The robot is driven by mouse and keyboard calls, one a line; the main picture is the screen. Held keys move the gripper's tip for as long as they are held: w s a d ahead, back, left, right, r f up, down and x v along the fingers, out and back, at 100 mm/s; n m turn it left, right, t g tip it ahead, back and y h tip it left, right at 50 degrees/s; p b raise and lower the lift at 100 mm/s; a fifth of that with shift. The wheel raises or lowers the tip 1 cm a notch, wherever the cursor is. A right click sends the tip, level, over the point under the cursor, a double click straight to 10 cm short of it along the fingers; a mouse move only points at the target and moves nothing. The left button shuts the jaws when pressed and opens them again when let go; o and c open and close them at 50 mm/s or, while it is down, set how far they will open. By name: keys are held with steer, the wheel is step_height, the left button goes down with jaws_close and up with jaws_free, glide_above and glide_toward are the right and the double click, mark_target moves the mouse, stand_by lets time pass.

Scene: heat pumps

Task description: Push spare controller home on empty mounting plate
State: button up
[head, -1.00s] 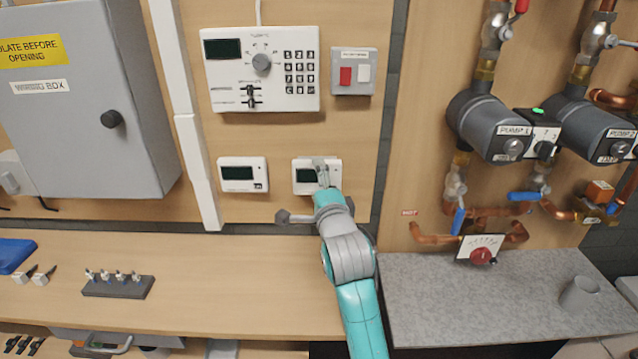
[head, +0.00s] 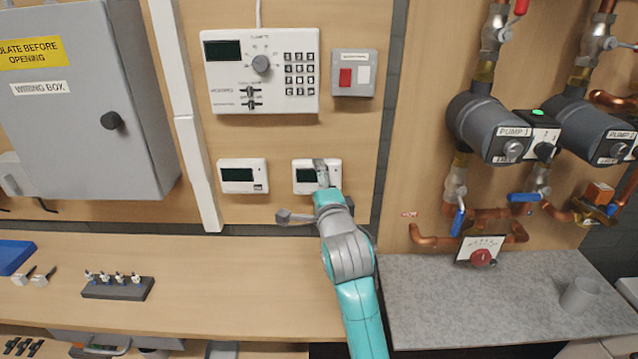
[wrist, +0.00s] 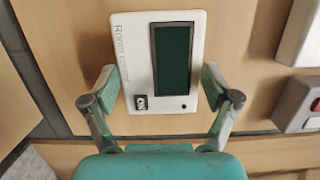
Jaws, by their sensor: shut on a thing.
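A white controller with a dark screen (head: 305,175) is at the wall panel, right of a second, similar white controller (head: 243,175). My gripper (head: 322,172) is at its right part in the head view and covers some of it. In the wrist view the held controller (wrist: 160,115) sits between the two fingers of my gripper (wrist: 158,90), one finger on each long side. My gripper is shut on it. The mounting plate is hidden behind the controller, so I cannot tell whether the controller sits flush.
A large white control panel (head: 225,75) and a grey box with red and white switches (head: 354,88) are above. A grey wiring box (head: 75,130) is at the left. Pumps (head: 488,125) and copper pipes are at the right. The wooden bench (head: 220,285) below is mostly clear.

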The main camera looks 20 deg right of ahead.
steer(key=shift+w+d, duration=0.1)
steer(key=shift+w, duration=0.15)
stand_by(0.5)
steer(key=o, duration=0.9)
steer(key=shift+s+a, duration=0.7)
steer(key=shift+s, duration=1.5)
steer(key=shift+s+a, duration=0.75)
steer(key=shift+s, duration=1.5)
steer(key=shift+s+a, duration=0.7)
steer(key=shift+s, duration=1.5)
